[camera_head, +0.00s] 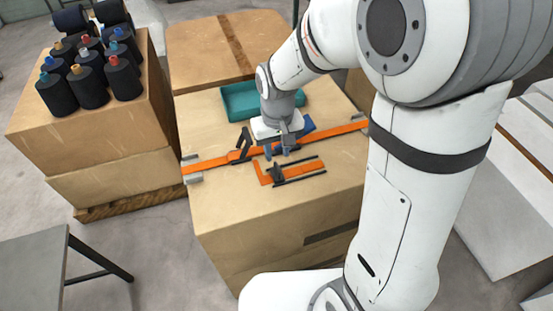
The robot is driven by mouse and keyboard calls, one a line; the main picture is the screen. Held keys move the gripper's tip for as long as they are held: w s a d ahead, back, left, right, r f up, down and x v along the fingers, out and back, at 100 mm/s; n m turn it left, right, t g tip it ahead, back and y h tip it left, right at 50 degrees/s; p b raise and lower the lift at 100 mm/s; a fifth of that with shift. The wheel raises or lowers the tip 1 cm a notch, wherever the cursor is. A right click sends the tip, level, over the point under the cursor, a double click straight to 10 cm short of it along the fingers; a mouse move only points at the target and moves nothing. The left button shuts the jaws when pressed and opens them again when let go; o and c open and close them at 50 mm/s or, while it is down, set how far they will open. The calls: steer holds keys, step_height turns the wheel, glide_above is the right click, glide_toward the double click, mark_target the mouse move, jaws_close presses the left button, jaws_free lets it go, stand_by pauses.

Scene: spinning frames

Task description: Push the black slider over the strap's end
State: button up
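A long orange strap (340,130) runs across the top of a cardboard box, with grey pieces at its ends. Nearer the camera lies a shorter orange piece (263,175) with a bent left end, beside thin black rails (302,179). A small upright black piece (278,172), which looks like the slider, stands at these rails. Another black part (241,147) stands tilted at the long strap, left of my gripper. My gripper (280,151) points down just behind the short orange piece. Its fingers are small and partly hidden; I cannot tell their opening or any contact.
Black spools (88,88) with coloured tops stand on a box stack at left. The front of the box top (240,208) is clear.

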mark_target(277, 167)
step_height(277, 167, down, 6)
steer(key=shift+r, duration=0.1)
steer(key=shift+c, duration=0.3)
jaws_close()
stand_by(0.4)
